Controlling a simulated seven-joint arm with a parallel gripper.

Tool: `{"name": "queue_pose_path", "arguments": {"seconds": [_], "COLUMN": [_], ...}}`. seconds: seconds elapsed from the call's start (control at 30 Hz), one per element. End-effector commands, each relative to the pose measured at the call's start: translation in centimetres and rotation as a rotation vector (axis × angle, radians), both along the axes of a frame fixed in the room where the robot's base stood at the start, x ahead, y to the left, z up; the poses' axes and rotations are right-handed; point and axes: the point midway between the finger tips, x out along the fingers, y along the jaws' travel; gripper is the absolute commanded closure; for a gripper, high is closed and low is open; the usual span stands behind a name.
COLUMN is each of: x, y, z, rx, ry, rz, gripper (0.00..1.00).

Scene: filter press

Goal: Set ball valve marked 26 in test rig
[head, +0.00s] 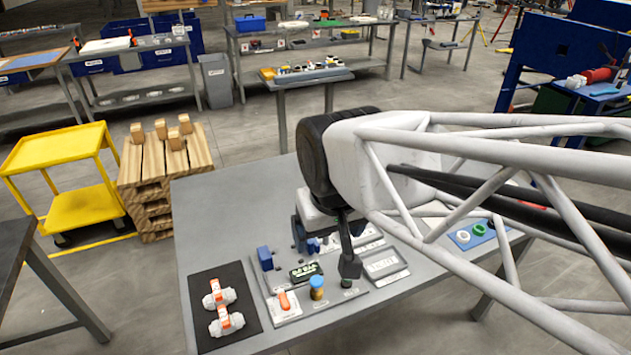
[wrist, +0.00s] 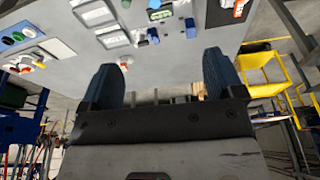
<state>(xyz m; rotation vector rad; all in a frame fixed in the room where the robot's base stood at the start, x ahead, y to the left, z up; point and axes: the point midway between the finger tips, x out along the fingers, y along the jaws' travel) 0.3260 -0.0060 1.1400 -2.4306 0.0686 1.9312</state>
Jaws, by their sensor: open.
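The test rig is a grey plate (head: 345,299) on the table, carrying a dark display with green digits (head: 305,271), a blue block (head: 265,258) and a blue-capped amber cylinder (head: 317,288). At its front is an orange-handled part (head: 285,301) on a white base. Two white ball valves with orange handles, a rear one (head: 217,292) and a front one (head: 226,321), are on a black mat left of the rig. No number 26 is readable. My gripper (wrist: 162,62) is open and empty, with blue fingers wide apart. In the head view it is over the back of the rig, partly hidden.
The grey table (head: 203,212) has free room behind the mat. A blue tray with coloured rings (head: 478,231) is at its right. A yellow cart (head: 62,165) and wooden pallets (head: 165,170) stand beyond the left side. My arm covers much of the right.

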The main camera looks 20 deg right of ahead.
Motion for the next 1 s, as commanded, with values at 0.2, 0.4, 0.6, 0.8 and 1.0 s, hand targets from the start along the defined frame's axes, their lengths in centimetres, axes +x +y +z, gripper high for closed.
{"name": "queue_pose_path", "arguments": {"seconds": [0.2, 0.4, 0.6, 0.8, 1.0], "x": [3.4, 7.9, 12.4, 16.9, 21.2], "y": [-1.0, -2.5, -4.4, -6.6, -9.2], "z": [0.0, -0.3, -1.1, -2.5, -4.6], "rx": [0.02, 0.045, 0.07, 0.092, 0.112], "ry": [0.021, 0.041, 0.062, 0.079, 0.099], "rz": [-0.113, -0.263, -0.419, -0.575, -0.732], "gripper": [0.13, 0.13, 0.13, 0.13, 0.13]}}
